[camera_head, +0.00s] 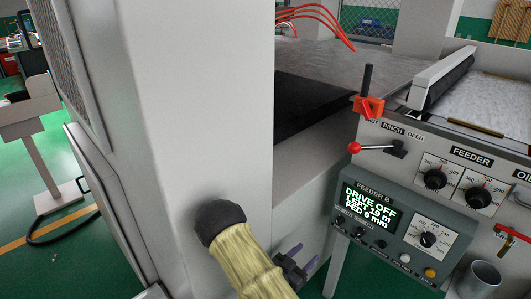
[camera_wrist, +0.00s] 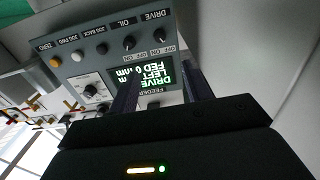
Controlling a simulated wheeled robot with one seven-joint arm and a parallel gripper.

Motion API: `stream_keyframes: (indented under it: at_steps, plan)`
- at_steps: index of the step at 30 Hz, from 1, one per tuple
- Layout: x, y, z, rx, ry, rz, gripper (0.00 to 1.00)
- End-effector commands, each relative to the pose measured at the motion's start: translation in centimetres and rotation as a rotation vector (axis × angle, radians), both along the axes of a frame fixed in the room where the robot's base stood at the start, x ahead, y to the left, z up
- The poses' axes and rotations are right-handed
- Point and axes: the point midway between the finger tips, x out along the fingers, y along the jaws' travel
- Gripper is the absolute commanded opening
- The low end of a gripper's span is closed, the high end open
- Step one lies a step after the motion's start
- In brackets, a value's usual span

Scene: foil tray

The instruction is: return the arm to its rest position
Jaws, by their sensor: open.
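My gripper (camera_head: 304,256) shows low in the middle of the head view, dark with two purplish fingertips, to the left of the control panel. In the wrist view my gripper (camera_wrist: 160,78) has its two dark fingers apart, with nothing visible between them. Beyond the fingers is the grey Feeder B panel, upside down there, its screen (camera_wrist: 150,74) partly covered by the fingers. My arm's yellowish ribbed sleeve with a dark cap runs up from the bottom edge of the head view, in front of the white column. I cannot tell whether the fingers touch anything.
A white machine column (camera_head: 200,110) fills the left middle. The Feeder B box (camera_head: 400,240) reads DRIVE OFF, LEFT 19 m, FED 0 mm. Above it are a red-knobbed pinch lever (camera_head: 378,148) and a red clamp (camera_head: 368,105). A metal cup (camera_head: 484,276) stands at lower right.

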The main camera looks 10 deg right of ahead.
Motion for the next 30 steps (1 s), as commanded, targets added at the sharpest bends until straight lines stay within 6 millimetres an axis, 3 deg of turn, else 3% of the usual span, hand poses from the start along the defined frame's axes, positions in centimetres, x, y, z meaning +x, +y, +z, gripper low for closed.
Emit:
stream_keyframes:
  at_steps: [5,10,17,23,30]
  plan:
    - [0.7,0.0,0.1,0.068,0.029,0.01,0.48]
    - [2.1,0.4,0.4,0.244,0.122,0.054,0.48]
    - [3.1,2.5,2.1,0.515,0.311,0.193,0.48]
    - [1.9,4.7,5.0,0.672,0.491,0.352,0.48]
    - [-2.5,6.4,9.3,0.748,0.73,0.55,0.48]
